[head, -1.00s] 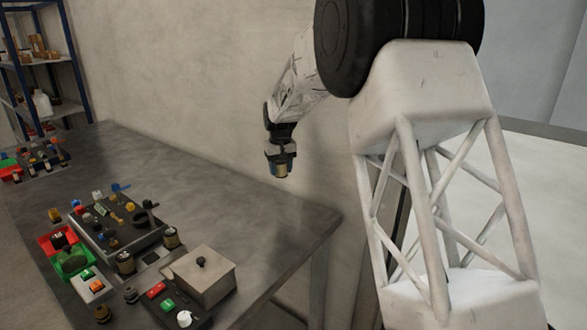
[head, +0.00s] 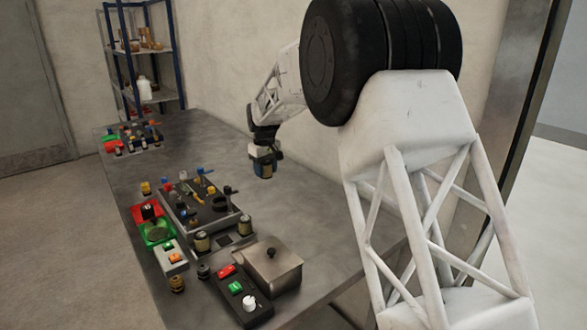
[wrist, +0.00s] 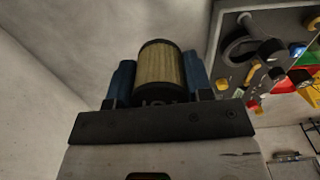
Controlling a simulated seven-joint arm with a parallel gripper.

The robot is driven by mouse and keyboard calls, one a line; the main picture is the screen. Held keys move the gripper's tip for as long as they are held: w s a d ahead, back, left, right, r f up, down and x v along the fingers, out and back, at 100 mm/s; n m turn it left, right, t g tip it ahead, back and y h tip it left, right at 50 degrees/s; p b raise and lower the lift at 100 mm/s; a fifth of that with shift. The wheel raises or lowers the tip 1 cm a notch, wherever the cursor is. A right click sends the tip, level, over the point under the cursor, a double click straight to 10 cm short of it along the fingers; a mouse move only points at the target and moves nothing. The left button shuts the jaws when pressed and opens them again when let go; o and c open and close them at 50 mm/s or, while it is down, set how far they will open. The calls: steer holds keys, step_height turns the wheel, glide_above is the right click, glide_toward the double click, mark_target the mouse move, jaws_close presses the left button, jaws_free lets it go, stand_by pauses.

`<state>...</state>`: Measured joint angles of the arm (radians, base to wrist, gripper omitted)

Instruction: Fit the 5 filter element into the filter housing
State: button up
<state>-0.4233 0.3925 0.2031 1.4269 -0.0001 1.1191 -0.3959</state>
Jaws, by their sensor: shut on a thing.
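My gripper (head: 264,160) hangs above the bare right side of the table, to the right of the dark genset board. It is shut on a filter element, a cylinder with a tan pleated side and dark end caps. In the wrist view the filter element (wrist: 161,72) sits between the two blue fingers; the number on it cannot be read clearly. On the dark genset board (head: 192,222) are several small fittings and a black ring-shaped part (head: 219,204) that may be the filter housing.
A lidded metal box (head: 285,268) and a black button panel (head: 255,310) lie at the near end. Red (head: 146,212) and green (head: 157,234) trays are at the left. A second set of parts (head: 130,137) stands at the far end. The middle of the table (head: 190,150) is bare.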

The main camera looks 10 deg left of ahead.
steer(key=shift+s+a+f+n, duration=0.55)
steer(key=shift+s+a+n, duration=0.15)
steer(key=shift+a, duration=1.9)
steer(key=shift+s+a+f+n, duration=0.55)
steer(key=shift+s+a, duration=0.3)
steer(key=shift+a, duration=1.75)
steer(key=shift+s+a+f+n, duration=0.55)
steer(key=shift+s+a+n, duration=0.15)
steer(key=shift+a, duration=1.9)
steer(key=shift+f, duration=0.15)
steer(key=shift+f, duration=1.85)
steer(key=shift+f, duration=1)
steer(key=o, duration=1.3)
steer(key=shift+s+f, duration=0.1)
steer(key=shift+r, duration=0.2)
